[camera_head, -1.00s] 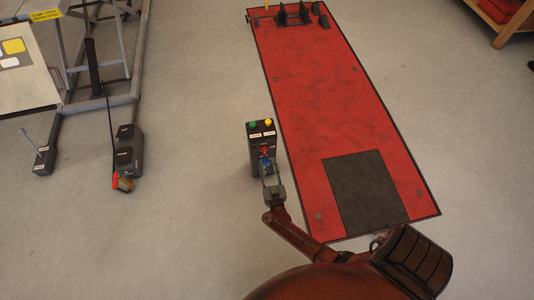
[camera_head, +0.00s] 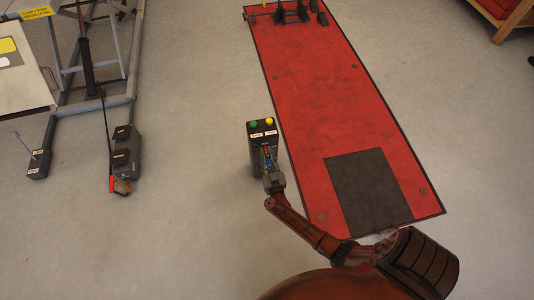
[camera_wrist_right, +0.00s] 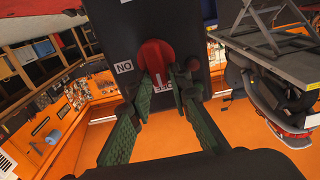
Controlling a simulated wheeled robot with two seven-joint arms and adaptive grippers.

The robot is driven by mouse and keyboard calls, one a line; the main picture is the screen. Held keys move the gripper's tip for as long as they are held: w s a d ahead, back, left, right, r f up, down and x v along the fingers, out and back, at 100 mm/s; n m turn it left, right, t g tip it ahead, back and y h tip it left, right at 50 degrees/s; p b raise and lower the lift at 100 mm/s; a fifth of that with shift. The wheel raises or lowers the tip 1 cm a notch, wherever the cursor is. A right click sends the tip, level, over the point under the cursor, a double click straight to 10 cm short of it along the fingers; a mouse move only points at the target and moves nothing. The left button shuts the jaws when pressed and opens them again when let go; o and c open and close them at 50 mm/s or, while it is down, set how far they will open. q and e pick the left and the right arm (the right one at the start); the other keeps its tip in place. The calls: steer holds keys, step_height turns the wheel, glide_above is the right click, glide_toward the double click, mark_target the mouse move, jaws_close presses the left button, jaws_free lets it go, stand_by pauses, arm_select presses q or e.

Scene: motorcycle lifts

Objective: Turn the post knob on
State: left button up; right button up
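The dark control post (camera_head: 262,135) stands on the floor beside the red lift platform, with a green and a yellow button on top. In the right wrist view its face fills the upper middle. The red post knob (camera_wrist_right: 156,57) is on that face, with an ON label (camera_wrist_right: 124,67) to its left and an OFF label (camera_wrist_right: 164,97) below it. My right gripper (camera_head: 268,164) is at the post. In the wrist view its green-padded fingers (camera_wrist_right: 163,86) are apart, one on each side of the knob's lower part. Firm contact cannot be made out. My left gripper is not in view.
The red lift platform (camera_head: 330,110) lies right of the post, with a dark plate (camera_head: 368,188) at its near end. Another lift frame with a dark pedal unit (camera_head: 125,150) stands at the left. The floor between is clear.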

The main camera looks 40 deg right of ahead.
jaws_close()
